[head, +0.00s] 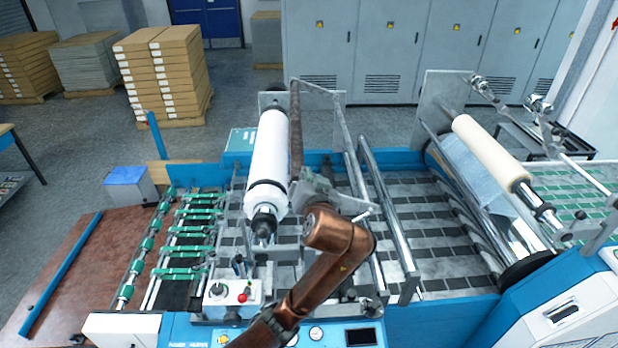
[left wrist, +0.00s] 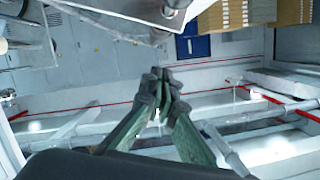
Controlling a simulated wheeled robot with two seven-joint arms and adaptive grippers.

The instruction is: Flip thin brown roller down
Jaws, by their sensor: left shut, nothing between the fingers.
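The thin brown roller (head: 296,125) stands out as a dark narrow bar in the head view, just right of the thick white roll (head: 268,155). It runs from the far frame plate towards me, and its near end is close to my left gripper (head: 320,188). My copper-coloured left arm reaches up from the bottom, and its wrist partly hides the gripper, so I cannot tell whether it touches the roller. In the left wrist view the left gripper's fingers (left wrist: 162,88) are closed together with nothing between them. My right gripper is in neither view.
Metal rails (head: 385,215) and a belt bed lie to the right of my gripper. A cream roll (head: 490,150) sits at the far right. A control box with a red button (head: 235,295) stands at the near left. Stacked boxes (head: 165,75) are on the floor behind.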

